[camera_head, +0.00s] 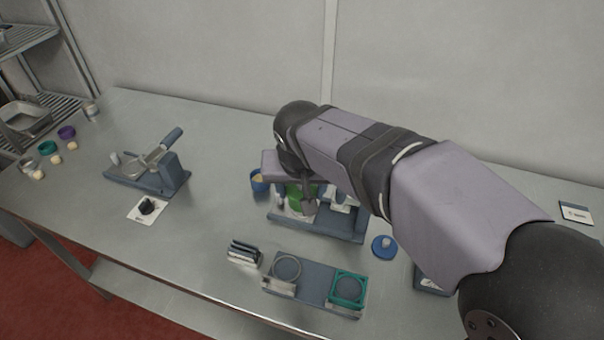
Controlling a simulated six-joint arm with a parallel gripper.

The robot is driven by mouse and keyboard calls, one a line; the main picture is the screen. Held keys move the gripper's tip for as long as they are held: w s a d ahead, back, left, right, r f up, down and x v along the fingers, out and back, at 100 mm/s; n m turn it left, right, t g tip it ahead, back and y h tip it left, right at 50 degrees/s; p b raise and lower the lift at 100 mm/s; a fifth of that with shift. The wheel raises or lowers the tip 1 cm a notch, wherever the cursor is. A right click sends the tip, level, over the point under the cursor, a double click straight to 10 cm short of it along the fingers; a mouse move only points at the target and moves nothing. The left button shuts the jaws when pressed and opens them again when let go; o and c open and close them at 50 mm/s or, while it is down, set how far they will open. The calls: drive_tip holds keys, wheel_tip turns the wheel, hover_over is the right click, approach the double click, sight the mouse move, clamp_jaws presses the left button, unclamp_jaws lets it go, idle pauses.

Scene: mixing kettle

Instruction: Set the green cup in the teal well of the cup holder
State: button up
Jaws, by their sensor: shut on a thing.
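The green cup (293,192) shows only in part, behind and below my wrist, at the blue-grey kettle stand in the middle of the table. My gripper (308,203) is at the cup, shut on it; the arm hides much of the grip. The cup holder (316,281) lies nearer the front edge, apart from the cup. Its teal well (349,289) is at the right end and looks empty. A grey ring-shaped well (286,268) is at its left end.
The kettle stand's base (330,230) surrounds the cup area. A blue cup (259,181) stands left of it, a blue lid (384,247) to the right. A press (150,170) stands at left.

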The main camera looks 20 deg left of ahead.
drive_tip(key=s+d+f+p, duration=0.1)
drive_tip(key=s+d+p, duration=0.1)
drive_tip(key=s+d, duration=0.45)
drive_tip(key=s+d+f+m+g+h+p, duration=0.1)
drive_tip(key=d+f+m+g+h+p, duration=0.1)
drive_tip(key=m, duration=0.9)
drive_tip(key=s+d+f+m+g+h+p, duration=0.1)
drive_tip(key=d+m+p, duration=0.4)
drive_tip(key=m, duration=0.6)
wheel_tip(320, 180, down, 3)
drive_tip(key=g+h, duration=0.1)
drive_tip(key=h, duration=0.1)
drive_tip(key=shift+s+d+r+g+h, duration=0.2)
drive_tip(key=shift+d+g+h, duration=0.05)
drive_tip(key=shift+g+h, duration=0.15)
drive_tip(key=shift+f, duration=0.15)
drive_tip(key=shift+f+b, duration=2.15)
drive_tip(key=shift+f, duration=0.55)
drive_tip(key=shift+s+f, duration=0.1)
